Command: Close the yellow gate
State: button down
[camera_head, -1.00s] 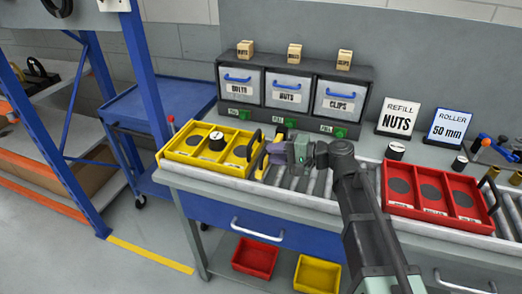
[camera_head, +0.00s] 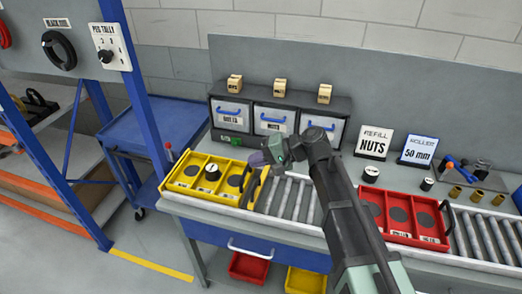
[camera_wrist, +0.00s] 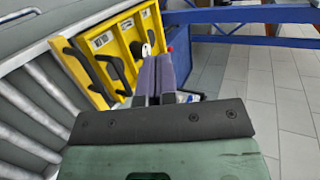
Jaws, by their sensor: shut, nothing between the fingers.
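A yellow three-compartment carrier (camera_head: 176,185) sits at the left end of the roller track. A white-topped black roller (camera_head: 212,173) stands in its middle compartment. Black arched handle shapes (camera_head: 252,190) show at its right end, and in the wrist view one stands along a yellow end piece (camera_wrist: 72,72). I cannot tell whether this end piece is the yellow gate, or whether it is open. My gripper (camera_head: 254,159) is shut and empty, above the carrier's back right corner. In the wrist view its purple-grey fingers (camera_wrist: 152,72) are together and overlap the carrier; contact is unclear.
Rollers (camera_head: 296,196) run right to a red carrier (camera_head: 395,238). A labelled drawer unit (camera_head: 342,108) stands behind my gripper. Sign cards (camera_head: 374,143) stand to the right. A blue rack post (camera_head: 140,85) and cart (camera_head: 150,115) are at left.

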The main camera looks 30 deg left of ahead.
notch_tip(320, 180, up, 7)
jog(key=a+t+h+p, duration=0.1)
jog(key=a+h+p, duration=0.2)
jog(key=h+p, duration=0.35)
jog(key=m+t+h, duration=0.1)
jog(key=t+h, duration=0.1)
jog(key=h, duration=0.1)
send_near(256, 184)
jog(key=b+x, duration=0.7)
jog(key=b, duration=0.5)
jog(key=shift+a+f+b, duration=0.15)
jog(key=shift+f+b, duration=0.2)
jog(key=shift+b, duration=0.05)
jog(key=shift+r, duration=0.1)
